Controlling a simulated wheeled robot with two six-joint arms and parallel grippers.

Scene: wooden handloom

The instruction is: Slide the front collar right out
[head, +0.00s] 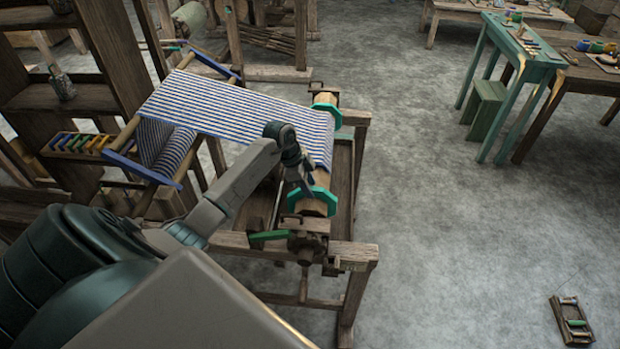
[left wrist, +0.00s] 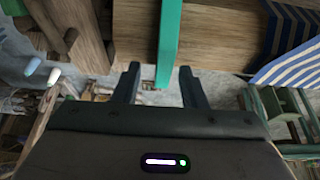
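The front collar (head: 327,200) is a green, many-sided ring around the near end of the wooden cloth beam. In the left wrist view the collar (left wrist: 168,40) shows edge-on as a green band, with bare wood on both sides. My left gripper (head: 306,191) is over the collar in the head view, partly covering it. In the left wrist view the left gripper (left wrist: 160,70) is open. Its two fingers are apart, the collar's edge lies between them, and a gap shows on each side. My right gripper is in neither view.
A second green collar (head: 326,112) sits at the beam's far end. Blue-and-white striped cloth (head: 240,112) covers the beam between the collars. A green handle (head: 268,236) and the loom's near frame rail (head: 350,252) are close in front. Open floor lies to the right.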

